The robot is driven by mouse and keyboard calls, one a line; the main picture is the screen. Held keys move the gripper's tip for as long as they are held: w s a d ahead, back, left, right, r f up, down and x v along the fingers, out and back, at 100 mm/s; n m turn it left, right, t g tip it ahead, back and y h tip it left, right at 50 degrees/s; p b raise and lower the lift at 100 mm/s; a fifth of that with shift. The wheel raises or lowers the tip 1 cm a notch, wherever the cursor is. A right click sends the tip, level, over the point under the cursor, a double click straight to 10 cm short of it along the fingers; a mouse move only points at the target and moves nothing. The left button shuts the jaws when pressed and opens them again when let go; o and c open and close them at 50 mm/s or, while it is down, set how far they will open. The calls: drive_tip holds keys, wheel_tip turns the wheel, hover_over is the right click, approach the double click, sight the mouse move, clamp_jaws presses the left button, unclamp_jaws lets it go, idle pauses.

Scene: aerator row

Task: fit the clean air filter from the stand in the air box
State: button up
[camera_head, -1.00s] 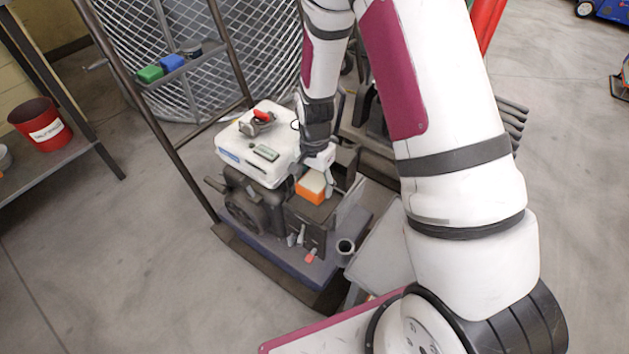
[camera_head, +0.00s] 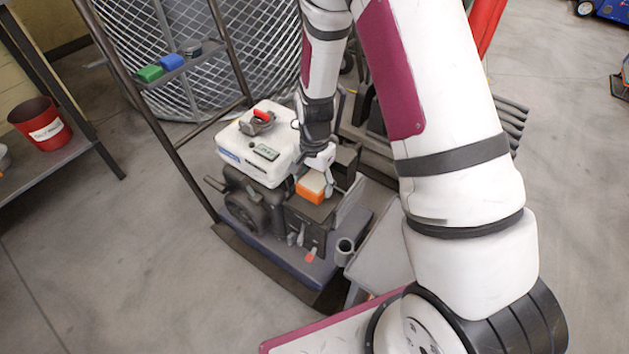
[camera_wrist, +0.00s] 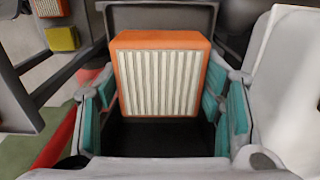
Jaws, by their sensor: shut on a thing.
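The air filter has an orange frame and cream pleats. It shows at the top of the dark air box (camera_head: 308,214) in the head view (camera_head: 310,192) and between my fingers in the wrist view (camera_wrist: 160,82). My gripper (camera_wrist: 162,108) is shut on the filter, with teal pads at its left and right sides. In the head view my gripper (camera_head: 322,168) is above the box, partly hidden by my wrist. A dark space shows below the filter in the wrist view. I cannot tell how deep the filter sits.
A white housing with a red-handled cap (camera_head: 258,145) stands close left of the box. A raised grey panel (camera_head: 350,202) is at its right. A small cup (camera_head: 345,247) stands in front. A second orange-framed pleated piece (camera_wrist: 48,7) and a yellow block (camera_wrist: 62,38) lie upper left.

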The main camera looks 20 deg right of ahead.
drive_tip(key=shift+f+b, duration=1.35)
drive_tip(key=shift+f, duration=0.65)
idle(0.6)
drive_tip(key=o, duration=1.1)
drive_tip(key=shift+o, duration=0.2)
drive_tip(key=shift+r, duration=0.1)
